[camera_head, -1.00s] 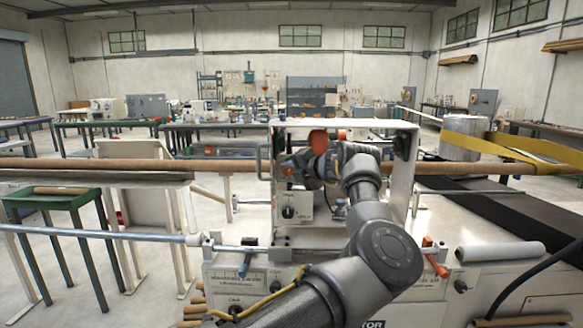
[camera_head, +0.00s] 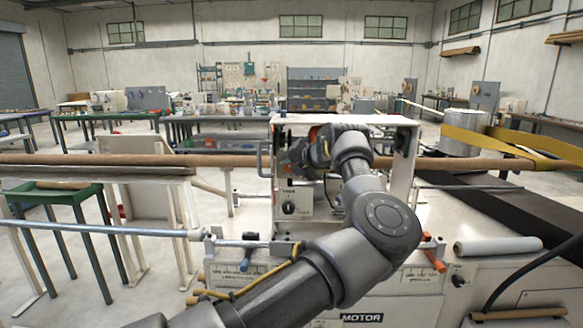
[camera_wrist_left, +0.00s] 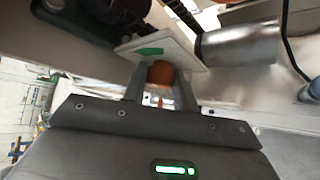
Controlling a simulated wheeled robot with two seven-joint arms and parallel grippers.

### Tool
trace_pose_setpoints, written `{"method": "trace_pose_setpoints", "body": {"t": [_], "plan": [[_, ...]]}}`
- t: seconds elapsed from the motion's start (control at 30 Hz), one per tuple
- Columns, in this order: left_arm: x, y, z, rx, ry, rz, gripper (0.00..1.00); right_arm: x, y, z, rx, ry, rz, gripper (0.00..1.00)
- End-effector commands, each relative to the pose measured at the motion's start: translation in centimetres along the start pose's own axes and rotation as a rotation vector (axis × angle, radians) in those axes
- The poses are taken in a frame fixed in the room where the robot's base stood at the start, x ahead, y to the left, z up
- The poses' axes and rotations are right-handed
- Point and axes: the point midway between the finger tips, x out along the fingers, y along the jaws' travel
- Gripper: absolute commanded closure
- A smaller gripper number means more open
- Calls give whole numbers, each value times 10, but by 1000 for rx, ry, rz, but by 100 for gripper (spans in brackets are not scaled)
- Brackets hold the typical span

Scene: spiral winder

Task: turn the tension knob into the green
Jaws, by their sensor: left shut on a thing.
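The tension knob (camera_wrist_left: 161,72) is a round orange-brown piece in the left wrist view. Behind it is a white plate with a green mark (camera_wrist_left: 149,51). My left gripper (camera_wrist_left: 160,88) has its two fingers on either side of the knob and is shut on it. In the head view my left gripper (camera_head: 290,164) is inside the white frame (camera_head: 339,122) of the winder, and its wrist hides most of the knob area. I cannot tell from here where the knob points. My right gripper is in neither view.
A long brown tube (camera_head: 120,160) runs across the machine through the white frame. A control box with a black knob (camera_head: 289,208) sits below my gripper. Orange (camera_head: 433,254) and blue (camera_head: 246,255) handles stand at the front. A dark belt (camera_head: 500,213) is at right.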

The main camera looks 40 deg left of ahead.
Motion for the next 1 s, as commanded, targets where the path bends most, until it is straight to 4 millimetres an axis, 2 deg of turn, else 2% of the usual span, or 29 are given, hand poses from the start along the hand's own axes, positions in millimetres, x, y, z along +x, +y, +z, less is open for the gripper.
{"method": "trace_pose_setpoints", "body": {"t": [0.07, 0.1, 0.23, 0.57, 0.67, 0.77, 0.8, 0.9, 1.0], "plan": [[0, -1, 0, 2, -2, -2, 94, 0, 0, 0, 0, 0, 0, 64], [0, -1, 0, 2, -2, -2, 66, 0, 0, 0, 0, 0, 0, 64], [0, -1, 0, 2, -1, -1, 50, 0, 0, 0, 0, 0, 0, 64], [-2, 0, 0, 1, 0, 1, 50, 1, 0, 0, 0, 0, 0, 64], [-12, -1, 0, 1, -1, 1, 50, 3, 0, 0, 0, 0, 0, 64], [-31, -2, 0, 0, -5, 1, 50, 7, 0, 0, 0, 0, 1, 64], [-34, -3, -1, 2, -5, 3, 50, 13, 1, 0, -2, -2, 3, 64], [-52, -4, -2, 2, -4, 4, 50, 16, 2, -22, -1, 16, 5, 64], [-66, -2, 0, 2, -4, 2, 50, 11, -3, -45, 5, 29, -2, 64]]}}
